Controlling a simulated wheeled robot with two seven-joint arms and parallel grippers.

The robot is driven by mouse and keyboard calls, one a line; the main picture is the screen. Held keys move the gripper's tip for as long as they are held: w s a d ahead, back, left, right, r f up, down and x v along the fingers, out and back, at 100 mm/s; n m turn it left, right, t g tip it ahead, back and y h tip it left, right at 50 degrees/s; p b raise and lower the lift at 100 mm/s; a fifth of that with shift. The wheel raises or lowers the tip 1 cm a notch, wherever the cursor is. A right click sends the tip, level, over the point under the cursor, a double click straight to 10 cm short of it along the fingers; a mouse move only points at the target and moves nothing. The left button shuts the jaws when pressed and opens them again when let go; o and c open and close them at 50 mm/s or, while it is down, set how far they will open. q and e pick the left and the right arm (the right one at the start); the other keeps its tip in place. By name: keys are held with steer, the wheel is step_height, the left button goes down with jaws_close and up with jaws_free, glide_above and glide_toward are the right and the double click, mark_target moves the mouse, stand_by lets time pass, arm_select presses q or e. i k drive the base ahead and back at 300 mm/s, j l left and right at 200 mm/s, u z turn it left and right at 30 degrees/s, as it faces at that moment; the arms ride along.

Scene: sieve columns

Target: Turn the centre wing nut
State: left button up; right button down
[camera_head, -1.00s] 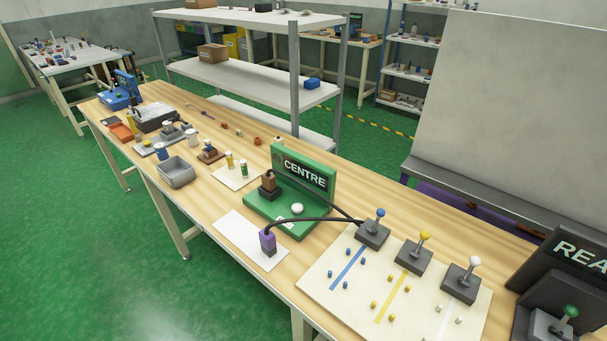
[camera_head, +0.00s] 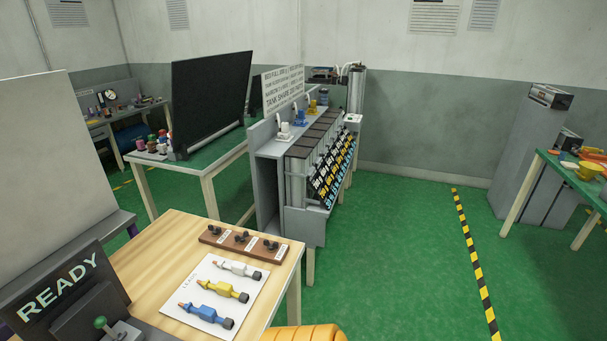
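A brown bar (camera_head: 228,244) lies near the far right corner of the wooden bench. It carries three small dark pieces in a row with small pale labels; they look like wing nuts, but their shape is too small to be sure. The centre dark piece (camera_head: 242,236) stands between the left one (camera_head: 214,229) and the right one (camera_head: 271,244). Its turn angle cannot be made out. Neither of my grippers shows in this view.
A white sheet (camera_head: 190,287) in front of the bar holds white, yellow and blue connector-like parts. A black READY sign (camera_head: 58,285) and green-knobbed lever (camera_head: 101,322) stand at left. A grey tank rack (camera_head: 267,190) stands beyond the bench.

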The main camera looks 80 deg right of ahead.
mark_target(242, 239)
steer(key=z, duration=2.1)
steer(key=u, duration=3.1)
steer(key=z, duration=3.1)
